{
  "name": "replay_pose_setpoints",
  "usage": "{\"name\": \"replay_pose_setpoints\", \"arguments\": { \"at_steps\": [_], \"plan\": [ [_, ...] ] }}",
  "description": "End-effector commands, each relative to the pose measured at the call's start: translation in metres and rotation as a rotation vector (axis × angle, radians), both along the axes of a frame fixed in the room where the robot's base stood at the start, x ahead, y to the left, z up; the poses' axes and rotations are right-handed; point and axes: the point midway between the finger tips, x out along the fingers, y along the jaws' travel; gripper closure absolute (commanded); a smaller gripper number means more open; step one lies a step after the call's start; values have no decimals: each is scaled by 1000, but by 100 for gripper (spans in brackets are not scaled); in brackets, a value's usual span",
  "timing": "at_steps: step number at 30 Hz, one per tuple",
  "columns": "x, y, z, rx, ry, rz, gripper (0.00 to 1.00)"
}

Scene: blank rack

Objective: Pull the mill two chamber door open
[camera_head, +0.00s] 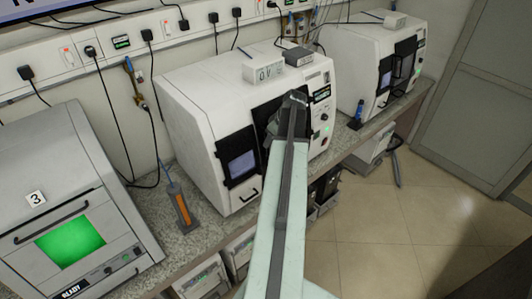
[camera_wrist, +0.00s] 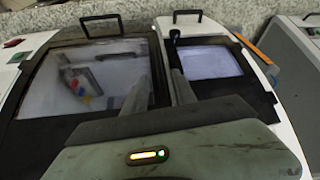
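The white middle machine (camera_head: 195,105) stands on the counter. I see no number on it, so I cannot confirm it is mill two. Its dark chamber door (camera_head: 263,112) is partly hidden behind my arm and looks closed. In the wrist view the chamber door (camera_wrist: 85,80) has a large window with coloured parts behind it, and a black bar handle (camera_wrist: 102,20) at the picture's top. My gripper (camera_head: 297,97) is in front of the machine. In the wrist view my gripper (camera_wrist: 162,78) has its fingers apart with nothing held, away from the bar handle.
Beside the chamber door is a smaller window panel (camera_head: 240,163) with its own handle (camera_head: 249,194). A similar white machine (camera_head: 350,50) stands right, and a grey machine labelled 3 (camera_head: 70,215) left. An orange-marked tool (camera_head: 182,207) stands between. Tiled floor (camera_head: 400,240) is clear at right.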

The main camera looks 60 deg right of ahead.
Motion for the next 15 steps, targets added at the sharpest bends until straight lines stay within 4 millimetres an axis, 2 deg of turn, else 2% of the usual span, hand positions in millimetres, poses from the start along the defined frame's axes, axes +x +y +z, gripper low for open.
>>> {"name": "replay_pose_setpoints", "arguments": {
  "at_steps": [1, 6, 15],
  "plan": [
    [4, -1, -18, 0, 0, 1, 67],
    [14, -1, -43, 0, 0, 0, 67],
    [17, -1, -44, 0, 0, -2, 67]
  ]
}}
